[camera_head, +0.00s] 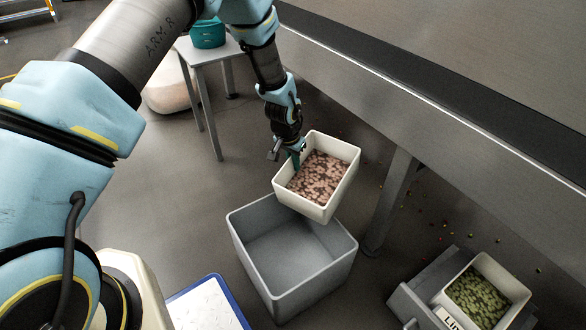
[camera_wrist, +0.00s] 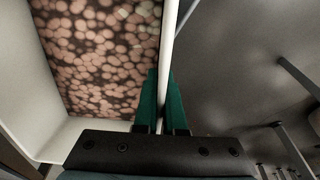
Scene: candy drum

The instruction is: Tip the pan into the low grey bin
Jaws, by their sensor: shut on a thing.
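The pan (camera_head: 335,207) is a cream rectangular tub holding many pinkish-brown round candies. My gripper (camera_head: 298,158) is shut on the pan's left rim and holds it in the air, slightly tilted. In the wrist view, the green fingers (camera_wrist: 161,105) pinch the pan's wall, with the candies to the left of it; the pan (camera_wrist: 25,100) shows there too. The low grey bin (camera_head: 262,246) stands on the floor below and to the left of the pan. The pan overlaps the bin's far right corner in the head view. The part of the bin's inside that shows is empty.
A second cream tub (camera_head: 516,287) with green candies sits in a grey drawer-like holder (camera_head: 410,302) at the lower right. Small candies lie scattered on the floor nearby. A long table or conveyor (camera_head: 440,110) runs along the right. A small table (camera_head: 205,52) stands behind.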

